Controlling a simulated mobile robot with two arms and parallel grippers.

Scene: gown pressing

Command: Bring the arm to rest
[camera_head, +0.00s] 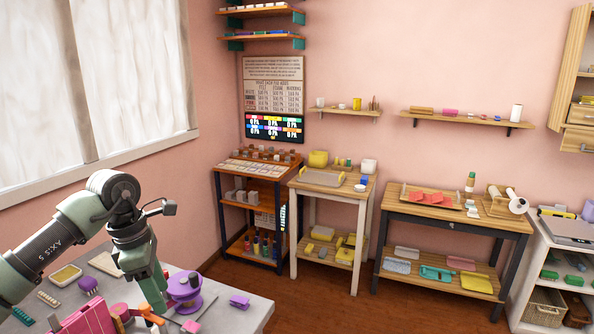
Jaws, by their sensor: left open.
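My left arm comes in from the left over the grey table (240,318). My left gripper (157,302) points down over the table, with its jaws open. It is just left of a purple spool-like object (186,289), and I cannot tell whether they touch. No object is visibly held. An orange item (150,317) lies close to the fingertips. My right gripper is not in view.
A pink box (88,321), a yellow-filled tray (65,275) and a purple block (239,301) are on the table. A shelf rack (262,194), a wooden stand (330,190) and a desk (455,218) line the far wall. Open floor (340,305) lies between.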

